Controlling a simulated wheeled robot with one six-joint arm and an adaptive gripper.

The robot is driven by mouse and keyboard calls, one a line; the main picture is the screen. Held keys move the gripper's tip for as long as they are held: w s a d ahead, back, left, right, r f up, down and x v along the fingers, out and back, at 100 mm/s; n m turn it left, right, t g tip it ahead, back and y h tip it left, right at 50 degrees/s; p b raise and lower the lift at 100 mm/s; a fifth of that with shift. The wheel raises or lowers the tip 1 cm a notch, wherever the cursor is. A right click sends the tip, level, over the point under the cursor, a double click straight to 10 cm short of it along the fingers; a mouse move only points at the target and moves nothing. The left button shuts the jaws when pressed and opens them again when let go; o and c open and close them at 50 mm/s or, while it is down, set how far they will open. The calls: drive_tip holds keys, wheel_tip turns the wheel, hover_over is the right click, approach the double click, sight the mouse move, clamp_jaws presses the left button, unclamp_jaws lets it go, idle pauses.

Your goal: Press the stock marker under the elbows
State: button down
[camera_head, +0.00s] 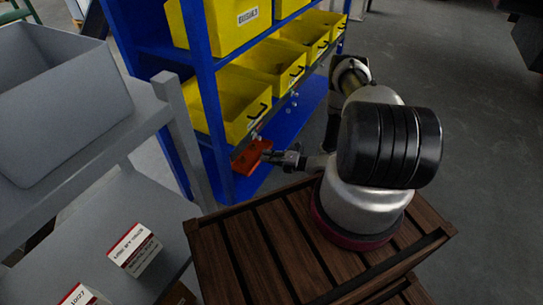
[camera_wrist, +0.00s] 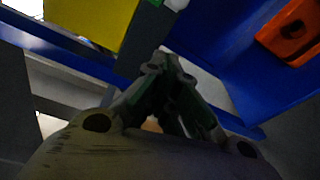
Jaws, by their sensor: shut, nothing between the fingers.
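My gripper (camera_head: 280,158) is shut and empty, in front of the blue shelf below the row of yellow bins. In the wrist view its closed fingers (camera_wrist: 170,65) point up toward the shelf edge. Several small pale round knobs (camera_head: 293,104) show along the shelf front under the bins; they may be stock markers. A small pale thing (camera_wrist: 176,4) also shows above the fingertips in the wrist view, apart from them.
An orange block-like part (camera_head: 251,157) is just beside my fingertips; it also shows at upper right in the wrist view (camera_wrist: 290,32). A blue post (camera_head: 208,90) stands left of it. A grey rack (camera_head: 150,110) with a grey bin and white boxes (camera_head: 134,249) stands at left.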

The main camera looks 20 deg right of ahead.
sight(258, 138)
drive_tip(key=w, duration=0.6)
drive_tip(key=shift+a+r, duration=0.25)
drive_tip(key=shift+a, duration=0.15)
drive_tip(key=shift+d, duration=0.1)
drive_tip(key=shift+w+d, duration=0.85)
drive_tip(key=shift+d, duration=0.25)
drive_tip(key=shift+w+d, duration=0.85)
drive_tip(key=shift+d, duration=0.25)
